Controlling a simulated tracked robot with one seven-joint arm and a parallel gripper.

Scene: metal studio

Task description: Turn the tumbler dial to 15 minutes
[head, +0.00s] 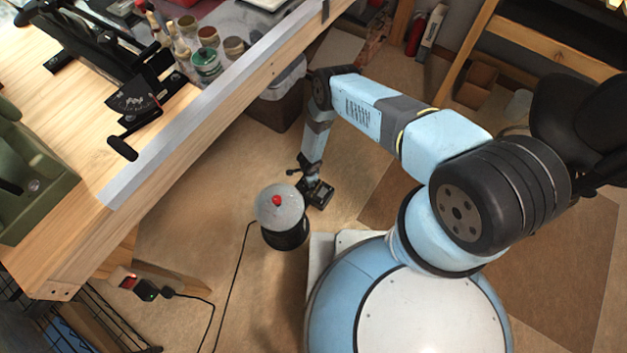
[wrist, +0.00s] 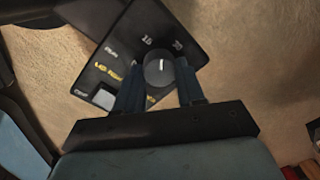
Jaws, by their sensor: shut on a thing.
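The tumbler (head: 283,236) stands on the floor, a dark drum with a round grey lid and a red knob on top. Its black control panel (wrist: 123,62) fills the middle of the wrist view, tilted, with printed marks and a light square switch. The round dark grey dial (wrist: 157,73) sits on it. My gripper (wrist: 159,82) is shut on the dial, one dark finger on each side. In the head view my gripper (head: 311,187) is down beside the tumbler.
A wooden workbench (head: 180,150) with a metal edge runs along the left, holding jars and tools. A black cord (head: 233,285) runs over the floor left of the tumbler. A power strip (head: 125,281) lies at lower left. Open floor surrounds the tumbler's left side.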

